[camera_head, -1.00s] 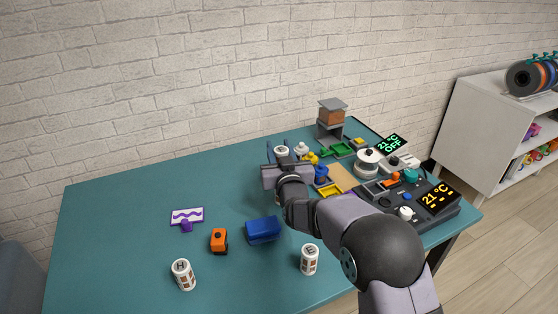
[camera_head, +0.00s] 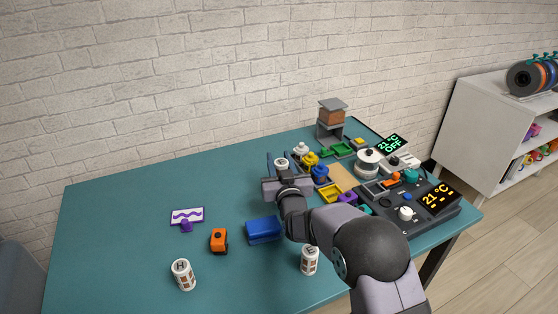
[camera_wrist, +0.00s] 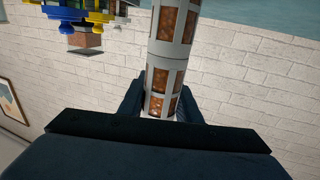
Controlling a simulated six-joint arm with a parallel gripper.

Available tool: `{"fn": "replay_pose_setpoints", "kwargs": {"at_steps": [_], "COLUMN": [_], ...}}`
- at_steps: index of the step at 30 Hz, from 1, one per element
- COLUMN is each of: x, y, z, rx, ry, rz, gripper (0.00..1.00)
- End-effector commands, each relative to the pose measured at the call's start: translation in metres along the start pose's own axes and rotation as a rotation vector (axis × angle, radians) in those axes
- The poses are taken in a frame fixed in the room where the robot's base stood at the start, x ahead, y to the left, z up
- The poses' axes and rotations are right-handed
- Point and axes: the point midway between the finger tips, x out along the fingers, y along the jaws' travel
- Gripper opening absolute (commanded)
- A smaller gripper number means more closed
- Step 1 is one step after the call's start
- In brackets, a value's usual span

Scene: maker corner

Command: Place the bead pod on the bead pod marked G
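A white bead pod with brown windows (camera_wrist: 160,85) stands upright between the fingers of my gripper (camera_wrist: 160,100), which is shut on it. Its marked top (camera_head: 281,162) shows in the head view, but the letter is too small to read. In the wrist view, a second, similar pod (camera_wrist: 176,22) is in line directly beneath it, and the two look end to end at a pale seam; I cannot tell whether they touch fully. My gripper and arm hide this lower pod in the head view, and its letter is not visible.
A pod marked H (camera_head: 183,274) and another pod (camera_head: 309,262), partly behind my arm, stand at the front. A blue block (camera_head: 263,230), an orange item (camera_head: 219,240) and a purple-patterned card (camera_head: 187,216) lie left of my arm. Coloured parts and devices crowd the right; the table's left is clear.

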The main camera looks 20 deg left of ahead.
Motion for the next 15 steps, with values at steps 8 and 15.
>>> {"fn": "replay_pose_setpoints", "kwargs": {"at_steps": [8,15], "x": [0.0,0.0], "y": [0.0,0.0], "z": [-0.0002,-0.0047], "rx": [0.0,0.0], "ry": [-0.001,0.0], "rz": [0.0,0.0], "gripper": [0.49,0.49]}}
